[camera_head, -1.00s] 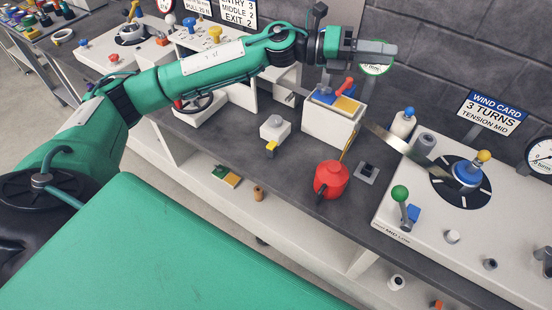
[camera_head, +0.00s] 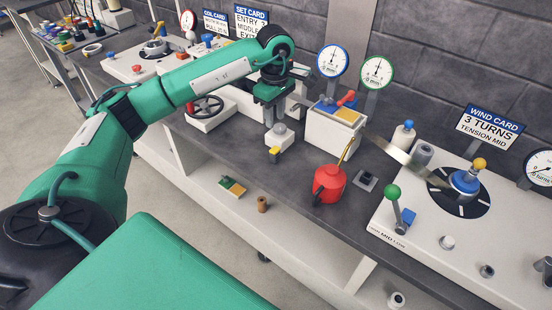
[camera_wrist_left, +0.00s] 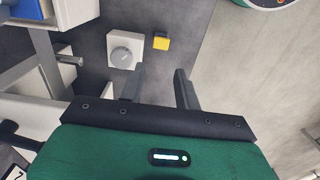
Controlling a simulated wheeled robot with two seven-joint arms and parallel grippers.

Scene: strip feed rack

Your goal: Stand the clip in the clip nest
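My left gripper (camera_head: 275,116) points down over the bench, just above a white block with a grey round knob (camera_head: 278,136). In the left wrist view its two fingers (camera_wrist_left: 160,78) are apart with nothing between them. A small yellow piece with a dark side (camera_head: 275,152) is close beside the white block; it also shows in the left wrist view (camera_wrist_left: 161,42), beyond the fingertips. It may be the clip, but I cannot tell for sure. A dark square plate with a raised holder (camera_head: 367,182) lies right of the red oil can and may be the clip nest. My right gripper is out of view.
The red oil can (camera_head: 329,184) stands near the bench's front edge. A white box with a red lever (camera_head: 335,130) stands behind it, with a metal strip (camera_head: 388,147) running right. A handwheel (camera_head: 207,107) is at the left. Bare bench lies between the yellow piece and the can.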

